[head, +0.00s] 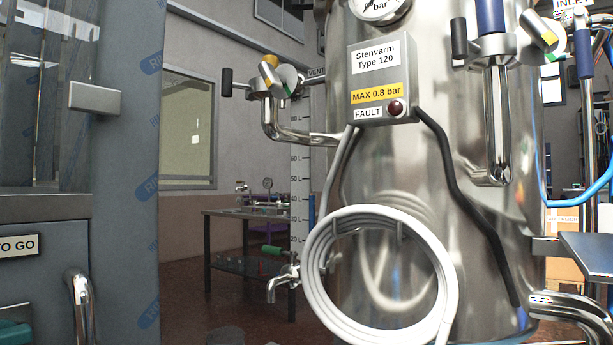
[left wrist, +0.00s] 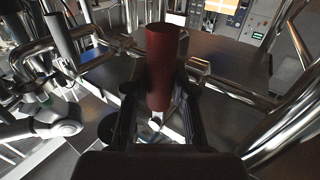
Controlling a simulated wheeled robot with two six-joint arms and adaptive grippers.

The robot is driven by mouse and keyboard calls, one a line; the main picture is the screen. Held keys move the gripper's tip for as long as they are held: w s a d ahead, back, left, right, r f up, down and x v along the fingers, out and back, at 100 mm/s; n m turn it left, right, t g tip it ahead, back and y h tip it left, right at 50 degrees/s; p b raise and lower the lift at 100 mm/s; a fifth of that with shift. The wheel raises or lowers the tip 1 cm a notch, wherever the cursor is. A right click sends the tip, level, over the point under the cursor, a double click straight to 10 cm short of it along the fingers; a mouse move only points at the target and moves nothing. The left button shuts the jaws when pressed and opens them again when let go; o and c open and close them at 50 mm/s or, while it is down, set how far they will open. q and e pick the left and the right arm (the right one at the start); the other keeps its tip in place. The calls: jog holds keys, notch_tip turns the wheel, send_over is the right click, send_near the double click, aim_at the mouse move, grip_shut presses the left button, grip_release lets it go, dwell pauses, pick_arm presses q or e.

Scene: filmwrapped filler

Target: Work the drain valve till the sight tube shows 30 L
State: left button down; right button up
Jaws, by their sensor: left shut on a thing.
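The steel tank (head: 390,180) fills the right half of the head view. Its sight tube scale (head: 297,170) stands at the tank's left side, marked in litres. A blue strip (head: 311,208) beside it has its top near the 40 L mark; I cannot be sure it is the liquid column. A small tap (head: 283,281) with a green handle (head: 271,250) sits below the scale. In the left wrist view, my left gripper (left wrist: 159,90) is shut on an upright dark red handle (left wrist: 160,55). Which valve this handle belongs to is hidden. My right gripper is not in view.
A coiled white hose (head: 318,275) hangs on the tank front. A valve with a blue handle (head: 490,15) is at upper right. A grey cabinet (head: 125,250) stands at left. Steel pipes (left wrist: 285,120) run close to my left gripper. A dark bench (head: 245,212) stands behind.

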pick_arm(q)
jog(key=shift+f+b, duration=0.2)
jog(key=shift+b, duration=0.15)
jog(key=shift+r, duration=0.2)
jog(key=shift+d+p, duration=0.1)
jog(key=shift+p, duration=0.2)
jog(key=s+d+r+n+t+h+p, duration=0.2)
jog(key=n+t, duration=0.5)
jog(key=n, duration=0.7)
jog(key=shift+s+d+r+p, duration=0.55)
jog(key=shift+d+r+p, duration=0.1)
jog(key=shift+d, duration=0.55)
jog(key=shift+w+r+t, duration=0.1)
jog(key=shift+t, duration=0.3)
dwell(4.2)
